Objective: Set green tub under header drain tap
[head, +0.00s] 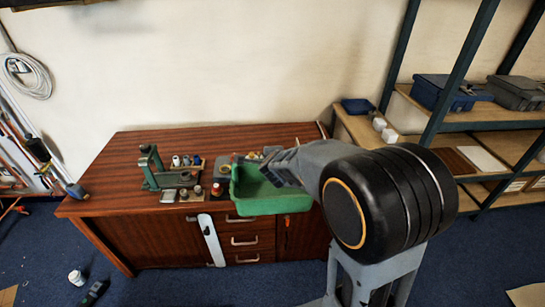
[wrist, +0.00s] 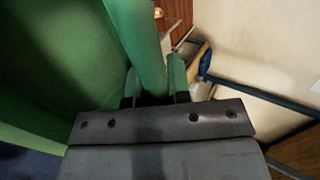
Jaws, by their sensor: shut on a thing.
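The green tub (head: 258,203) is held in front of the wooden bench, over its front edge, and covers part of the bench top and drawers. My gripper (head: 270,168) is shut on its rim from the right. In the wrist view the tub (wrist: 55,60) fills the left side, and its wall runs up between the fingers of my gripper (wrist: 156,82). I cannot pick out the header drain tap. Several small fittings stand behind the tub, partly hidden by it and my arm.
The wooden bench (head: 130,150) carries a green metal stand (head: 150,165) and several small parts and jars left of the tub. Dark shelving (head: 455,90) with boxes stands at the right. A white jar (head: 76,277) lies on the blue floor at left. The bench's left end is mostly clear.

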